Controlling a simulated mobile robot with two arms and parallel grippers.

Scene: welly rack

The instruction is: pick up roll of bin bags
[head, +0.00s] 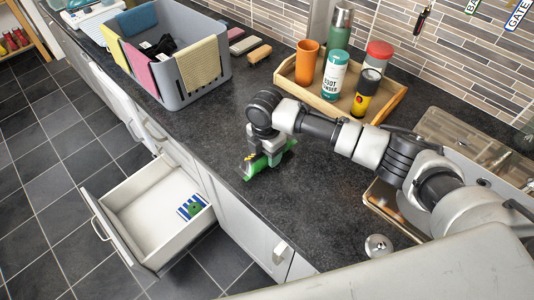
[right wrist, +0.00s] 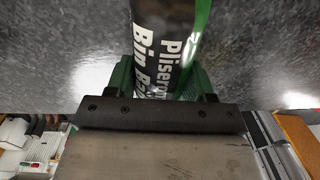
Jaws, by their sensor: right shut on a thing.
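The roll of bin bags (head: 282,156) is green and black and is on or just above the dark worktop near its front edge; I cannot tell whether it touches. In the right wrist view the roll (right wrist: 167,40) shows its white "Bin Bags" lettering. My right gripper (head: 262,163) is shut on the roll, with green pads on both sides of it. In the right wrist view the gripper (right wrist: 165,82) covers the roll's near part. My left gripper is not in view.
An open drawer (head: 125,207) below the worktop holds a blue and green packet (head: 191,207). A grey basket (head: 178,88) with cloths stands at the back left. A wooden tray (head: 395,103) with bottles stands behind my arm. A metal plug (head: 378,246) lies at the front right.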

